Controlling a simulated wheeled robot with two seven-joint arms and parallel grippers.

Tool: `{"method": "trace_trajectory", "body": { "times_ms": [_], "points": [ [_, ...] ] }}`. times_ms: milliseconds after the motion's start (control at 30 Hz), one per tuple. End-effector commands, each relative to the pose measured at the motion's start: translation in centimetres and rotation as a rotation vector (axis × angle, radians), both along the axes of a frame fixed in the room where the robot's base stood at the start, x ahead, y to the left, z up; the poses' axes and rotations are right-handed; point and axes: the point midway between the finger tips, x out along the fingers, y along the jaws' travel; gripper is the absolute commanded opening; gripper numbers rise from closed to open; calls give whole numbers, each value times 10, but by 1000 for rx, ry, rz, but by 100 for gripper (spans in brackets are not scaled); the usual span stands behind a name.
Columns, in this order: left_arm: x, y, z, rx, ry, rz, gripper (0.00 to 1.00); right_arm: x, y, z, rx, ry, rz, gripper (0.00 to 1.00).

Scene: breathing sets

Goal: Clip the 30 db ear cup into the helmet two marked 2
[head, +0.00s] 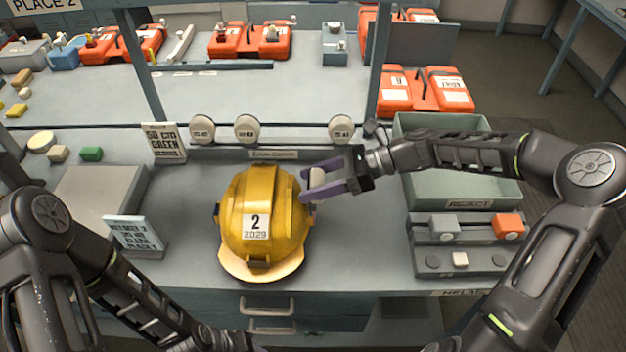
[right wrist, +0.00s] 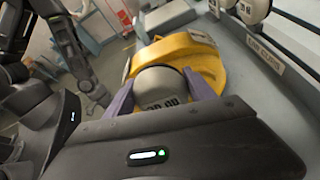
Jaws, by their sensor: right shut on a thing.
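The yellow helmet (head: 262,205) marked 2 and 2029 sits on the bench, its brim toward me. My right gripper (head: 318,184) is shut on a pale ear cup (head: 317,177) at the helmet's right side. In the right wrist view the cup (right wrist: 160,88) sits between the purple fingers, in front of the yellow shell (right wrist: 198,62). Its lettering is upside down and too small to read surely. The cup is right beside the shell; I cannot tell whether it is clipped in or only touching. My left arm runs out at the bottom edge, its gripper hidden.
Ear cups hang on the rail behind: two at left (head: 202,129) (head: 247,128), one at right (head: 342,129), with a gap between. A green reject bin (head: 462,192) and a switch box (head: 462,260) stand right. A small sign (head: 133,233) stands left.

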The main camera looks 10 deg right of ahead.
Motion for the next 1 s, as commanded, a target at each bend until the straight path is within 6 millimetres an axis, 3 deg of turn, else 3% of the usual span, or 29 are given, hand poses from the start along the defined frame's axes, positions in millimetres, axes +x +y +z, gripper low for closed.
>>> {"method": "trace_trajectory", "body": {
  "times_ms": [1000],
  "points": [
    [0, 0, -11, 0, 0, 0, 36, 0, 0, -25, 1, 0, 0, 20]
  ]
}}
